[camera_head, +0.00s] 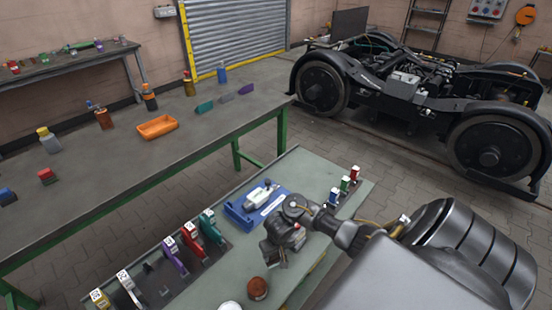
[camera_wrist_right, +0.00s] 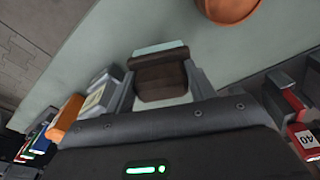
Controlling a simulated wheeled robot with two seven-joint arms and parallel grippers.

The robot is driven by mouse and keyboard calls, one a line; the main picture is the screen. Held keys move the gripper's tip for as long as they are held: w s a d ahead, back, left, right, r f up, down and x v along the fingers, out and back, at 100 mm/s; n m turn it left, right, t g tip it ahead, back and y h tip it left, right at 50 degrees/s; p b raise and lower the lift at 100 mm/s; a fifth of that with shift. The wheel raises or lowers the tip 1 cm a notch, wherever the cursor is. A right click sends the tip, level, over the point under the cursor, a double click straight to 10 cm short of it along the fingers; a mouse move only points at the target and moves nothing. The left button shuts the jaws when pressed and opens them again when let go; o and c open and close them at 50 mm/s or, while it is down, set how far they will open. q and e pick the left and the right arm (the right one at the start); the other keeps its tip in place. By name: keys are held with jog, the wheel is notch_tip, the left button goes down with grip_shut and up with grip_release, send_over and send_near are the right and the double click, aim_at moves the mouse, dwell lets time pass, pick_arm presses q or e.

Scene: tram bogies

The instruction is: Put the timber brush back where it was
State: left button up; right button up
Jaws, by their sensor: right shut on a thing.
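The timber brush (camera_wrist_right: 158,76) shows in the right wrist view as a dark brown block with a pale strip along its far edge. It sits between the two fingers of my right gripper (camera_wrist_right: 160,82), which is shut on it. In the head view my right gripper (camera_head: 277,258) is over the green bench, right of the tool rack and in front of the blue tray. There the brush is mostly hidden by the gripper. My left gripper is not in view.
A dark rack (camera_head: 150,283) holds several coloured, numbered tools, with a gap between the grey and purple ones. A blue tray (camera_head: 238,217) lies behind the gripper. A brown round pot (camera_head: 257,288) stands close in front. Small coloured blocks (camera_head: 345,184) stand at the far right end.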

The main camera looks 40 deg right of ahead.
aim_at(276, 258)
jog(key=f+b, duration=0.1)
jog(key=f, duration=0.1)
jog(key=f+b, duration=0.1)
jog(key=f, duration=0.1)
jog(key=shift+w+d+b, duration=0.2)
jog(key=shift+d+b, duration=0.1)
jog(key=shift+d, duration=0.1)
jog(key=shift+r, duration=0.1)
jog(key=o, duration=0.6)
jog(key=shift+f, duration=0.25)
jog(key=o, duration=0.4)
